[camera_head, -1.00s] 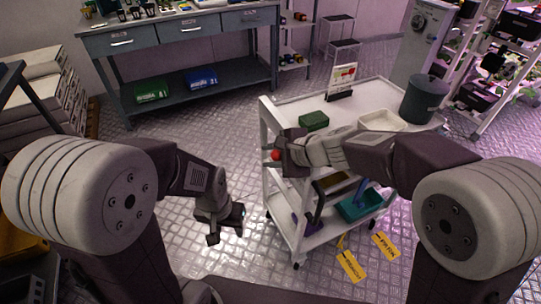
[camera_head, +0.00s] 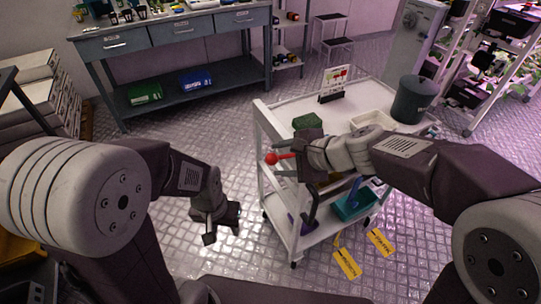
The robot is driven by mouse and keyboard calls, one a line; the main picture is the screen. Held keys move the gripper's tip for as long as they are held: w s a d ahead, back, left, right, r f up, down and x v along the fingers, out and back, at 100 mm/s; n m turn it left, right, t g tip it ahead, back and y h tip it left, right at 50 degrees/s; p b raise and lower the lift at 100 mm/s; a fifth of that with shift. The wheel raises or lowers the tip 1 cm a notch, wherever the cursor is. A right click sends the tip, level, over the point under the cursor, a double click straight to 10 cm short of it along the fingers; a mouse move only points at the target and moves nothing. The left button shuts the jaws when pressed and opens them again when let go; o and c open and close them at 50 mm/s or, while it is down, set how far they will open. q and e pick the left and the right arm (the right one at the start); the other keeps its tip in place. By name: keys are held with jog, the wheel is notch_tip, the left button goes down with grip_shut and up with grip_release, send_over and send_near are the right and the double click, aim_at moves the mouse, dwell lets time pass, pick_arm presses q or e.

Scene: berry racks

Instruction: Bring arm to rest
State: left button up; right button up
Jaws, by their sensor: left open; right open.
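My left gripper (camera_head: 222,226) hangs low over the floor, left of the white cart (camera_head: 258,150), and is open and empty. My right gripper (camera_head: 287,162) is at the cart's left end, pointing left, and is open. A red ball on a short red stem (camera_head: 271,158) shows right at its tip; I cannot tell whether the gripper touches it. The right arm reaches in from the right across the cart's front and hides part of its top and shelves.
On the cart are a green box (camera_head: 307,121), a white tray (camera_head: 366,118), a dark bin (camera_head: 415,98) and a small sign (camera_head: 336,79). A teal tray (camera_head: 352,206) and yellow tags (camera_head: 346,263) are lower. A workbench (camera_head: 180,32) stands behind.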

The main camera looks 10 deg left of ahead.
jog(key=shift+v, duration=0.85)
